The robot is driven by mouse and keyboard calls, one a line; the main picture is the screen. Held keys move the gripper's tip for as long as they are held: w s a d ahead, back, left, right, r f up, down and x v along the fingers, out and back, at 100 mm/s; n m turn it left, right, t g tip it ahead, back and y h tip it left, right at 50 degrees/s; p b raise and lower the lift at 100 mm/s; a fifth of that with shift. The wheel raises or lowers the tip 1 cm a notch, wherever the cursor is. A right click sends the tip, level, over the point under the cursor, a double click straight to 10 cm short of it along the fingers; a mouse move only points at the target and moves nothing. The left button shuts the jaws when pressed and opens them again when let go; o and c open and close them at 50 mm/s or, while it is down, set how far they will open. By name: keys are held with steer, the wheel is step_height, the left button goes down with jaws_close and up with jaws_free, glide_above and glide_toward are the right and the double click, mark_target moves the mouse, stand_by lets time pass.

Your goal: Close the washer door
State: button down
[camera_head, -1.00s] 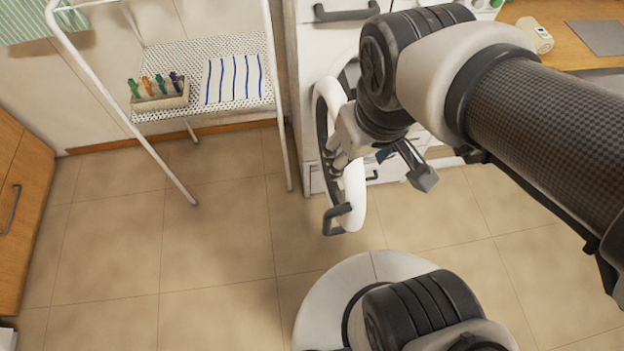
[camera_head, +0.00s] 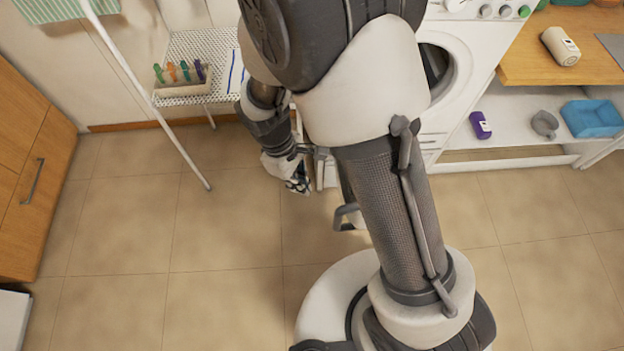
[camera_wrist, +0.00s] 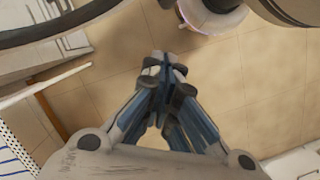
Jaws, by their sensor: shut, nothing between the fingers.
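The white washer (camera_head: 482,60) stands behind my arm in the head view. Its round opening (camera_head: 436,66) is uncovered. The washer door stands swung open toward the left; my arm hides most of it, and its dark handle (camera_head: 346,212) shows low beside the arm. My gripper (camera_head: 299,187) is just left of the door, low over the floor. In the wrist view the gripper's fingertips (camera_wrist: 168,66) are together and empty. A dark curved rim (camera_wrist: 60,27), which looks like the door's, arcs across the top left there. I cannot tell whether the gripper touches the door.
A wooden cabinet (camera_head: 30,170) is at the left edge. A wooden counter (camera_head: 590,70) with a shelf below is on the right. The floor at front left is clear.

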steer(key=s+d+f+b, duration=0.3)
steer(key=d+f+b, duration=0.1)
steer(key=f, duration=0.5)
steer(key=shift+d, duration=0.7)
steer(key=shift+s, duration=0.1)
